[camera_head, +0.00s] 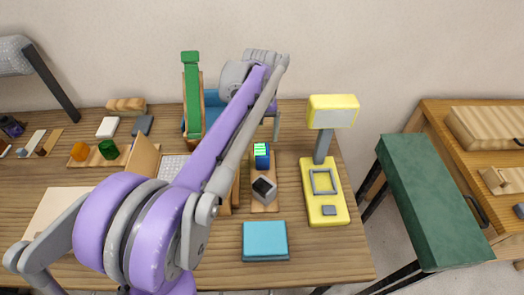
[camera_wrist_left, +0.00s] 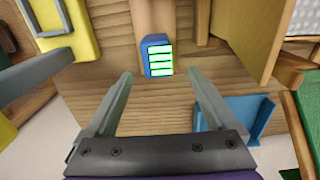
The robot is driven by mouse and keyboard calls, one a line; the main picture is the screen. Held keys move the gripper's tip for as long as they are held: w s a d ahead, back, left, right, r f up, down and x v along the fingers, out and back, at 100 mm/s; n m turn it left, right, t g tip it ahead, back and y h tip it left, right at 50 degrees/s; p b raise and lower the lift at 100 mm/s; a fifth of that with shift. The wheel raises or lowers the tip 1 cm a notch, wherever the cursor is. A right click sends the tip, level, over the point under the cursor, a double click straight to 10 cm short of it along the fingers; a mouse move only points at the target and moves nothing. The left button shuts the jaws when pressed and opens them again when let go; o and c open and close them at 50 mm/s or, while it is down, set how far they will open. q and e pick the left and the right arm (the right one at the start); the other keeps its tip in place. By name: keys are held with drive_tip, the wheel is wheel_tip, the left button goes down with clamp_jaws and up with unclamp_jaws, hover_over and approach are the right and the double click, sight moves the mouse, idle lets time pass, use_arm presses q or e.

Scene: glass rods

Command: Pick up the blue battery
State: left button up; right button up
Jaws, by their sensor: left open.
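The blue battery (camera_head: 261,160) has bright green stripes on one face. It stands at the far end of a narrow wooden board, behind a small grey cube (camera_head: 264,190). In the left wrist view the battery (camera_wrist_left: 156,52) shows just beyond the fingertips, roughly centred between them. My left gripper (camera_wrist_left: 160,78) is open, with nothing between its fingers. In the head view my left arm crosses the table, and its wrist hides most of the gripper above and behind the battery. My right gripper is not in view.
A yellow device (camera_head: 342,210) with a grey post stands right of the battery. A teal block (camera_head: 265,240) lies in front. A green upright piece (camera_head: 191,90) and a blue item (camera_head: 213,105) stand behind left. A wooden panel (camera_wrist_left: 245,35) rises close beside the battery.

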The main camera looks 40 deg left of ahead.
sight(261, 149)
use_arm(q)
wheel_tip(261, 149, down, 4)
drive_tip(key=shift+s+d, duration=0.1)
drive_tip(key=shift+d+f, duration=0.15)
drive_tip(key=shift+f, duration=1.3)
drive_tip(key=shift+d+f, duration=0.1)
drive_tip(key=shift+f, duration=1.3)
clamp_jaws()
